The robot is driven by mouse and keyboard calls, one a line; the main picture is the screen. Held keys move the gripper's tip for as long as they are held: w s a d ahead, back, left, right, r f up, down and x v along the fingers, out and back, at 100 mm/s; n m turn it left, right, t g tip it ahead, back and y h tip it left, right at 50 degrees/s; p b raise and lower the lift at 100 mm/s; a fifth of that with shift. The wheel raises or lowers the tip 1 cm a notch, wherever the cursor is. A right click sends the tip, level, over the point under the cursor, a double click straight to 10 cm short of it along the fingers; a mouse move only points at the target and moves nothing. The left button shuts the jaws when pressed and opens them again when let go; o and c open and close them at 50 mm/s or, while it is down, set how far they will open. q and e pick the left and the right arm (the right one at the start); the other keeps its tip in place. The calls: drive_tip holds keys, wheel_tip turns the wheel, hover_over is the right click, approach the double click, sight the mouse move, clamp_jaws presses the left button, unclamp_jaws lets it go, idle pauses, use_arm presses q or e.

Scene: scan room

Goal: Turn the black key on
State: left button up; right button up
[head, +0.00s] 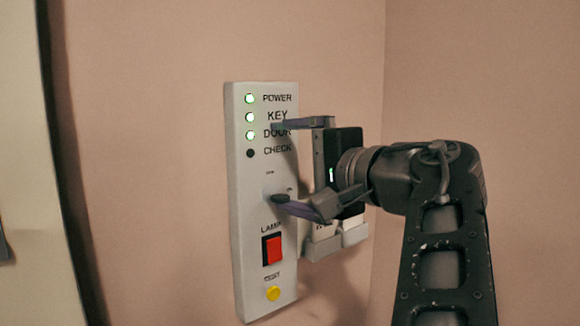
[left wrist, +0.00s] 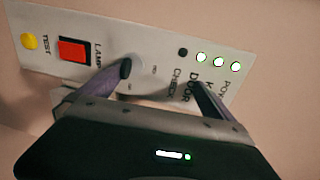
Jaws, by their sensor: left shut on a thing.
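A light grey control panel (head: 248,225) stands on the wall. My left gripper (head: 278,162) reaches it from the right, its two fingers spread one above the other in the head view. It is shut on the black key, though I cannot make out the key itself. The lower fingertip, with a dark end, is at the small OFF/ON marks, where a pale round part shows behind it in the left wrist view. The left wrist view also shows the gripper (left wrist: 163,82). The POWER, KEY and DOOR lights (head: 250,117) glow green; the CHECK light (head: 250,153) is dark.
A red LAMP switch (head: 272,249) and a yellow TEST button (head: 273,293) sit below the gripper on the panel. A wall corner runs down to the right. A pale upright edge (head: 25,150) stands at the far left.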

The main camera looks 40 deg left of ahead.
use_arm(q)
drive_tip(key=shift+r, duration=0.55)
drive_tip(key=shift+s+d+f, duration=0.15)
drive_tip(key=shift+d+f, duration=0.05)
drive_tip(key=shift+d, duration=0.55)
drive_tip(key=shift+c, duration=1)
drive_tip(key=shift+p+v, duration=0.3)
drive_tip(key=shift+v, duration=0.7)
drive_tip(key=shift+c, duration=0.8)
drive_tip(key=shift+v, duration=1.15)
drive_tip(key=c, duration=0.5)
drive_tip(key=shift+s+d+f+p, duration=0.15)
drive_tip(key=shift+s+d+f, duration=0.05)
drive_tip(key=shift+d, duration=0.3)
drive_tip(key=shift+s+d+f+p, duration=0.15)
drive_tip(key=shift+d+p, duration=0.05)
drive_tip(key=shift+d, duration=0.25)
drive_tip(key=shift+s+d+f+p, duration=0.15)
drive_tip(key=shift+s+d+f, duration=0.05)
drive_tip(key=shift+d, duration=0.3)
use_arm(e)
drive_tip(key=shift+r, duration=1.15)
drive_tip(key=shift+r, duration=0.15)
